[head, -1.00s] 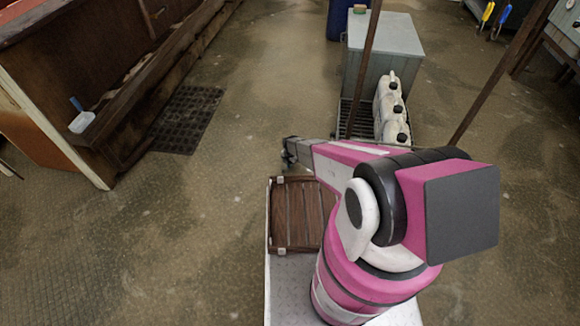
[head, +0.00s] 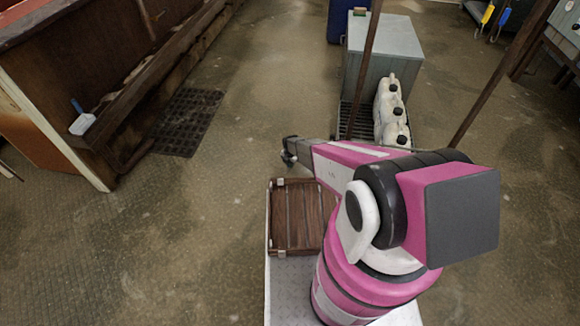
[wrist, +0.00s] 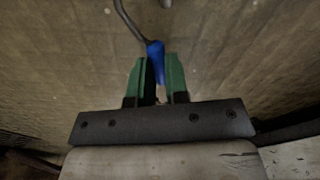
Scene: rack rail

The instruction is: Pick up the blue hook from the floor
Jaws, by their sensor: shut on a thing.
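In the wrist view the blue hook (wrist: 156,60) has a blue handle and a dark curved rod that runs up and to the left. Its handle sits between the two green fingers of my gripper (wrist: 162,75), which is shut on it. The floor behind the hook shows blurred. In the head view my gripper (head: 290,152) is at the end of my outstretched arm, beyond the wooden crate; the hook cannot be made out there.
A slatted wooden crate (head: 300,216) lies on my base platform. White jugs (head: 392,105) and a grey cabinet (head: 385,45) stand ahead on the right, with thin brown posts near them. A dark floor grate (head: 187,121) and wooden bench (head: 100,60) are left. Open floor lies between.

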